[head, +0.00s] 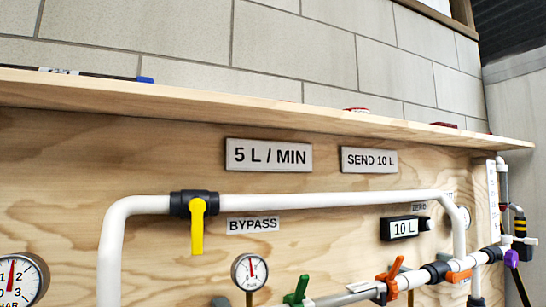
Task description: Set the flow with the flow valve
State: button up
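A plywood panel (70,140) carries white piping and several coloured valves. I see no label that names the flow valve. A purple handle (512,259) sits at the far right, below a clear upright tube (502,187) that may be a flow gauge; its reading is too small to tell. An orange handle (390,278) and a green handle (297,291) are on the lower pipe. A sign (268,155) reads "5 L / MIN". My gripper is not in view.
A yellow handle (197,226) hangs down on the upper pipe beside the "BYPASS" label (253,224). Round gauges (250,271) sit low. A wooden shelf (250,114) juts out above.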

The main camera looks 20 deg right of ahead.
aim_at(511, 258)
jog(key=z, duration=1.3)
